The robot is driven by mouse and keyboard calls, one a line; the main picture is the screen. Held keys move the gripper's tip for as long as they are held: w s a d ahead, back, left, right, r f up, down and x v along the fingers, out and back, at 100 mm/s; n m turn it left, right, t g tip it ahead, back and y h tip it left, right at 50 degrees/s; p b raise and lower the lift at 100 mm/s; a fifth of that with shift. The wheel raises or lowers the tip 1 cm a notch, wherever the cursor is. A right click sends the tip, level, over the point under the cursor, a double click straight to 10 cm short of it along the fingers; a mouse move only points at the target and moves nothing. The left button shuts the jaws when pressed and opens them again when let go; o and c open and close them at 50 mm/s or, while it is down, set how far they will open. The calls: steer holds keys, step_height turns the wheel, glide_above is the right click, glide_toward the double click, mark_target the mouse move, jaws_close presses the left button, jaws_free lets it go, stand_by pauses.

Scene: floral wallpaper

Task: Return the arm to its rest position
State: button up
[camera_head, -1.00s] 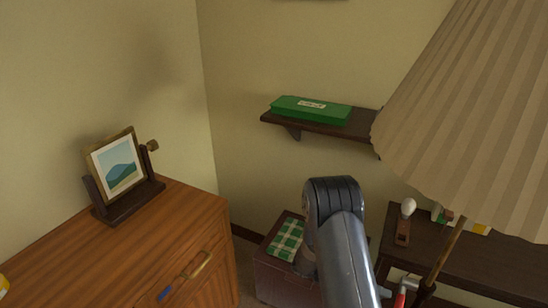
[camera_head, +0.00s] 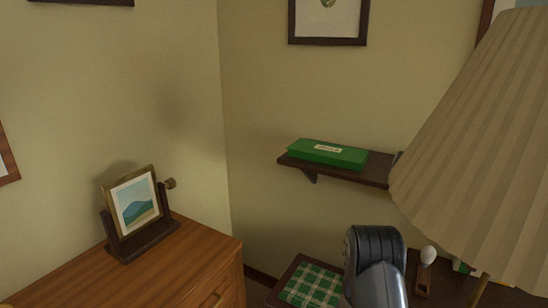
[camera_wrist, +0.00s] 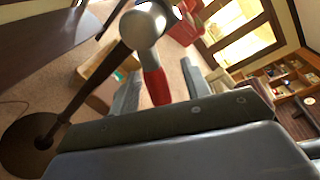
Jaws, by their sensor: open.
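The gripper end is out of the head view. In the wrist view my gripper (camera_wrist: 161,72) is open, with two grey fingers apart. A tool with a rounded silver head (camera_wrist: 143,26) and a red part (camera_wrist: 157,86) shows between and past the fingers. I cannot tell how far it is from them.
A pleated lampshade (camera_head: 485,150) fills the right side. A wooden dresser (camera_head: 190,255) with a picture stand (camera_head: 135,210) is at left. A wall shelf (camera_head: 365,168) holds a green box (camera_head: 327,152). A green checked cloth (camera_head: 312,287) lies low, near my arm.

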steer(key=b+v, duration=0.1)
steer(key=v, duration=1)
steer(key=p+x, duration=0.1)
steer(key=x, duration=1)
steer(key=shift+s+d, duration=0.25)
steer(key=shift+w+a+f+m+b, duration=0.1)
steer(key=shift+w+f+m+b, duration=0.3)
steer(key=shift+b, duration=0.35)
steer(key=shift+f+m+b, duration=0.25)
steer(key=shift+m+b, duration=0.25)
steer(key=shift+b, duration=0.1)
steer(key=shift+w+m+t+h+b, duration=0.1)
steer(key=shift+m+t+h+b, duration=0.2)
steer(key=shift+m+h, duration=0.1)
